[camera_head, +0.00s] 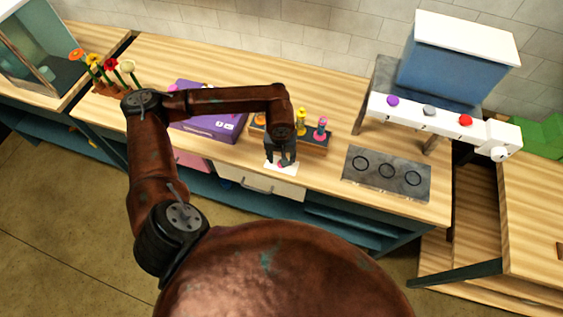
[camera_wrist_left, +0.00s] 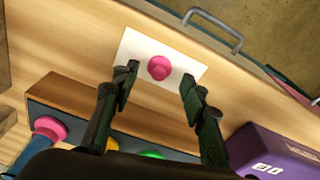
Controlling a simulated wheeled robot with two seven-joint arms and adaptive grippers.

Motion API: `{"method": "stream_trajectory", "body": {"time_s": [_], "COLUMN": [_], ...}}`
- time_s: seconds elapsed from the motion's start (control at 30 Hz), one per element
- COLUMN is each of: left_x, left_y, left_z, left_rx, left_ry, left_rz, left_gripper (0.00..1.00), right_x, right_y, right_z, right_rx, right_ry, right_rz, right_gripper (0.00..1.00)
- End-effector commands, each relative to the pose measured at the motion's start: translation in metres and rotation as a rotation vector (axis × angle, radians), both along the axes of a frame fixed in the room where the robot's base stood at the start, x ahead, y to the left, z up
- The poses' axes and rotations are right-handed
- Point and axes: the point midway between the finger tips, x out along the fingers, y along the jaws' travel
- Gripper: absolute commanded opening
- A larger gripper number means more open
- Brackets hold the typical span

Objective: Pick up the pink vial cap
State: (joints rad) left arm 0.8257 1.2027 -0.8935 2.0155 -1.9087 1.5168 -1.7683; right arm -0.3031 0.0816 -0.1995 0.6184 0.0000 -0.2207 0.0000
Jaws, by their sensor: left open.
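The pink vial cap (camera_wrist_left: 159,68) sits on a white card (camera_wrist_left: 136,46) on the wooden counter. In the head view the cap is mostly hidden by my gripper; the card (camera_head: 272,167) shows near the counter's front edge. My left gripper (camera_head: 285,163) points down over the card. In the left wrist view my left gripper (camera_wrist_left: 159,84) is open, with one finger on each side of the cap and its tips apart from it. Whether the fingertips are level with the cap or above it I cannot tell. My right gripper is not in view.
A dark rack (camera_head: 312,146) with several colourful vials stands just behind the card. A purple box (camera_head: 213,128) lies to the left, and flowers (camera_head: 105,68) stand farther left. A dark plate with rings (camera_head: 386,173) lies to the right, beside a blue and white dispenser (camera_head: 455,62).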

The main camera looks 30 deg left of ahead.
Motion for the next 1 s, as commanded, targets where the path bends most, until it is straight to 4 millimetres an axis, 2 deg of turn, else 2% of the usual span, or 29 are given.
{"method": "stream_trajectory", "body": {"time_s": [0.13,0.37,0.9,1.0], "left_x": [0.0008,0.0014,0.0012,0.0011], "left_y": [-0.0006,-0.0004,-0.0005,-0.0005], "left_z": [-0.0137,-0.0154,-0.0153,-0.0154], "left_rx": [-0.003,-0.002,-0.002,-0.002], "left_ry": [0.001,-0.001,0.000,0.000], "left_rz": [0.000,0.000,0.000,0.000], "left_gripper": [0.40,0.40,0.05,0.03], "right_x": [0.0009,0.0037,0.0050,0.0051], "right_y": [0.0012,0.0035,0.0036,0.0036], "right_z": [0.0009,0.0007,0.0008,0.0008], "right_rx": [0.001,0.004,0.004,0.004], "right_ry": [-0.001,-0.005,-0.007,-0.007], "right_rz": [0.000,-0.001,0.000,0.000], "right_gripper": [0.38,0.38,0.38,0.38]}}
